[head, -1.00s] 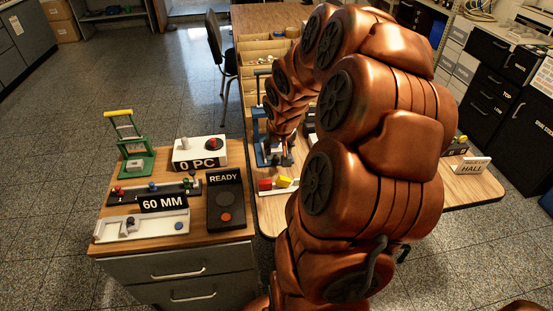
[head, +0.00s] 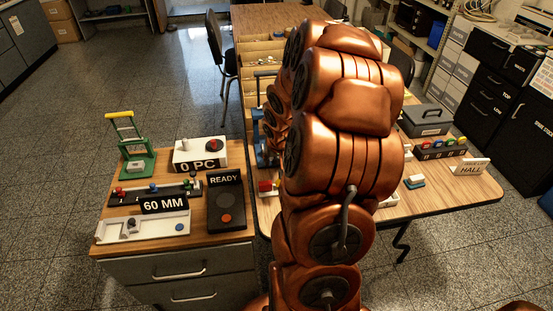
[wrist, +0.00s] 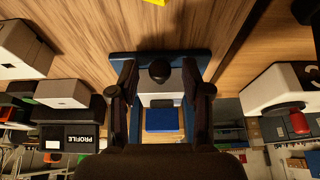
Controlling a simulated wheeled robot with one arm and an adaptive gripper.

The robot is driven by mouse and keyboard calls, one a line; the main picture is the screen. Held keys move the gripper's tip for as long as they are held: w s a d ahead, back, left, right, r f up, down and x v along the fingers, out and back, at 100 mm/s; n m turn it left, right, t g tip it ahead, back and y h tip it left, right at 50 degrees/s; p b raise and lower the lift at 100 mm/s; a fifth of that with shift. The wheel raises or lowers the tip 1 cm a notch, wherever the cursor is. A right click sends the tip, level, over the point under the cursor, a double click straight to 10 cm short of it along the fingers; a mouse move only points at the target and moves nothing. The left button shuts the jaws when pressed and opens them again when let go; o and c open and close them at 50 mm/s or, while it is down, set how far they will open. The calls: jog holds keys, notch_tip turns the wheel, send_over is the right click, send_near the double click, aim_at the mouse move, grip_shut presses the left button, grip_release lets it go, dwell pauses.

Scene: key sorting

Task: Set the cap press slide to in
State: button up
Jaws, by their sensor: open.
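A blue press, which I take to be the cap press, stands on the wooden table, and only its left edge (head: 261,150) shows past my arm in the head view. In the wrist view its blue base (wrist: 160,60) lies ahead, with a round black knob (wrist: 160,71) on a pale grey slide part (wrist: 160,86). A blue block (wrist: 160,119) sits below these in the picture. My gripper (wrist: 160,80) is open, one finger on each side of the knob. I cannot tell whether the fingers touch anything. The slide's position is unclear. My arm hides the gripper in the head view.
A green press (head: 137,160) with a yellow handle, a "0 PC" box (head: 200,154) and a "READY" panel (head: 226,203) stand on the left cabinet. A "PROFILE" box (wrist: 72,137) and a white box with a red button (wrist: 280,88) flank my gripper.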

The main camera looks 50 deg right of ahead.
jog(key=shift+c, duration=0.4)
grip_shut()
jog(key=shift+w, duration=0.1)
jog(key=w+d, duration=0.1)
jog(key=w, duration=0.1)
jog(key=w+d, duration=0.4)
jog(key=shift+w, duration=0.25)
jog(key=shift+w+d+r, duration=0.15)
jog(key=shift+w, duration=0.1)
jog(key=shift+c, duration=0.6)
grip_release()
jog(key=shift+w, duration=0.1)
jog(key=shift+o, duration=1)
